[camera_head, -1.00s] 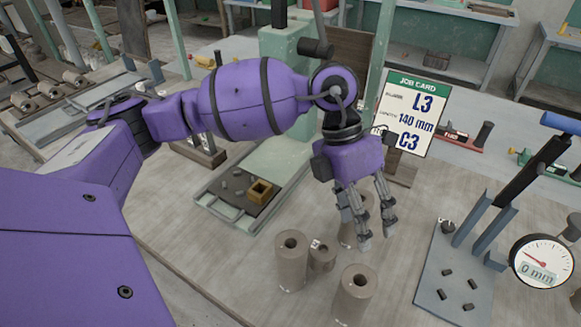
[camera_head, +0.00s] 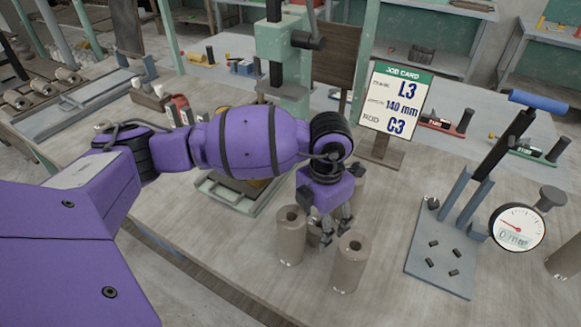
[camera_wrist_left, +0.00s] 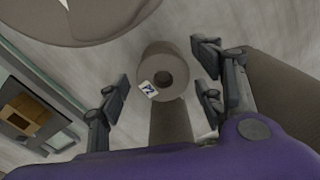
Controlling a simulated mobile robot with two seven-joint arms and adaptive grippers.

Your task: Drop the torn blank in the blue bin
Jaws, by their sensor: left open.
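Several brown clay blanks with holes in their tops stand on the bench. A tall one (camera_head: 291,236) and another tall one (camera_head: 350,264) stand at the front. A short blank (camera_head: 313,234) stands between them, partly hidden by my left gripper (camera_head: 336,231). I cannot tell which blank is torn. No blue bin is clearly visible. My right gripper is out of view.
A job card (camera_head: 395,100) reading L3, 140 mm, G3 stands behind. A lever stand with a dial gauge (camera_head: 517,227) is at the right. A green press (camera_head: 283,50) stands behind my arm. A tray (camera_head: 232,195) is partly covered by my arm. Tall blanks crowd the gripper.

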